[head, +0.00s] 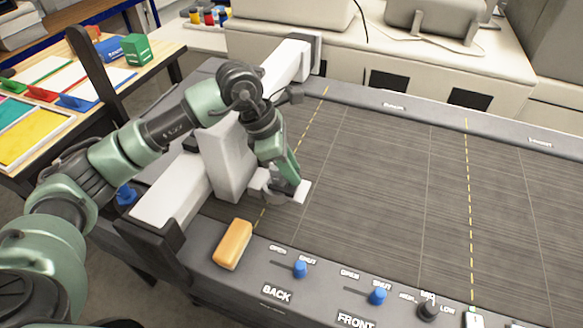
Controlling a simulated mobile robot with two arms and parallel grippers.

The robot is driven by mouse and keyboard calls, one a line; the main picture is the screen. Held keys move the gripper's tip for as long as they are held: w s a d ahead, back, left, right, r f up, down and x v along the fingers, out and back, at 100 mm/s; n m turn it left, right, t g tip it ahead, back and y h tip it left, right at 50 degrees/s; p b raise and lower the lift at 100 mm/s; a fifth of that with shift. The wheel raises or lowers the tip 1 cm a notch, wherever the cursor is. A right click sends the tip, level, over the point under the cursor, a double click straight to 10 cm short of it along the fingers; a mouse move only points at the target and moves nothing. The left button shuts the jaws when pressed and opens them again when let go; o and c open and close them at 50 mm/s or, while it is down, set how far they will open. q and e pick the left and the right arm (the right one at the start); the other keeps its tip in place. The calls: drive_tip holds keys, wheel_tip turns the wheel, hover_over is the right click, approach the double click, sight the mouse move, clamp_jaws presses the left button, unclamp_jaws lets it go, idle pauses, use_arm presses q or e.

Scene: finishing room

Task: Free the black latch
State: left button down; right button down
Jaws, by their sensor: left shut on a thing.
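My left gripper (285,190) reaches down over the grey bed at the foot of the white carriage (229,160). It is shut on a small part there, which the fingers mostly hide. A small white block (302,191) shows right beside the fingertips. I cannot clearly make out a black latch; the gripper and wrist cover the spot by the carriage. The carriage sits on a white beam (165,198) that crosses the left end of the bed. My right gripper is not in view.
An orange block (232,244) lies on the front rim. Blue knobs marked BACK (299,269) and FRONT (377,296) and a black knob (427,309) stand along it. The bed (400,190) to the right is clear. A side table (165,66) with coloured trays is at left.

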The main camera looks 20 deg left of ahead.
use_arm(q)
drive_tip(key=d+b, duration=0.1)
drive_tip(key=d, duration=0.2)
drive_tip(key=shift+s+d+f+b, duration=0.1)
drive_tip(key=shift+d+b, duration=0.1)
drive_tip(key=shift+b, duration=0.1)
drive_tip(key=shift+d, duration=0.25)
drive_tip(key=c, duration=1.3)
unclamp_jaws()
drive_tip(key=shift+o, duration=0.3)
drive_tip(key=shift+d, duration=0.2)
drive_tip(key=shift+a, duration=0.1)
